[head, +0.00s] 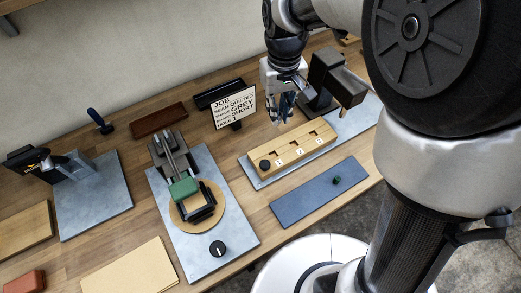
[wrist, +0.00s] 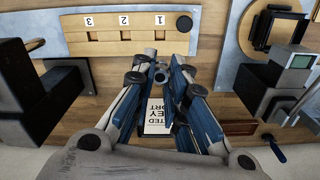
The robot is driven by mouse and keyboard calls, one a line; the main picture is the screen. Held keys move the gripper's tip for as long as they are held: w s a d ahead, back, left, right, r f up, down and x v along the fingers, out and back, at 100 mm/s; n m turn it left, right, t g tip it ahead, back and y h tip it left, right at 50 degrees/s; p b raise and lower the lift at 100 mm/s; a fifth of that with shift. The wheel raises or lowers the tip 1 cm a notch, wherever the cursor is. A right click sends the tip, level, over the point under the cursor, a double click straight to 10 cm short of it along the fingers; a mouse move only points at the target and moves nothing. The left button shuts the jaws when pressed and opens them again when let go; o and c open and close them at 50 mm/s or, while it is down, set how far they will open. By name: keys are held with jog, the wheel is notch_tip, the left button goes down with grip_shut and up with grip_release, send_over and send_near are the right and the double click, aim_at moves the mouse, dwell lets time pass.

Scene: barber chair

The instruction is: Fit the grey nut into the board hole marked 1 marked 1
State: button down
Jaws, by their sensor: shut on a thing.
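The wooden board (head: 262,148) lies on a grey plate, with square holes labelled 1, 2 and 3 and a dark round knob (head: 265,164) at the end by hole 1. In the wrist view the board (wrist: 85,42) is at the top with its labels upside down; hole 1 (wrist: 156,35) is closest to the knob. My gripper (head: 285,108) is above and behind the board, pointing down. In the wrist view its fingers (wrist: 161,72) are closed on the small grey nut (wrist: 161,74), which they mostly cover. In the head view the nut cannot be made out.
A job sign (head: 236,105) reading GREY, SHORT and HOLE 1 stands left of my gripper. A dark stand (head: 330,80) is close on the right. A clamp fixture (head: 180,185) stands left.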

jog(key=shift+w+a+f, duration=0.2)
jog(key=shift+w+a, duration=0.05)
jog(key=shift+w, duration=0.05)
notch_tip(320, 180, down, 19)
jog(key=b, duration=0.6)
jog(key=shift+d+f, duration=0.1)
jog(key=shift+f, duration=0.05)
jog(key=c, duration=2.1)
grip_release()
jog(key=shift+f+b, duration=0.1)
jog(key=shift+b, duration=0.2)
jog(key=o, duration=0.5)
notch_tip(320, 180, up, 13)
jog(key=p, duration=0.4)
jog(key=shift+f, duration=0.2)
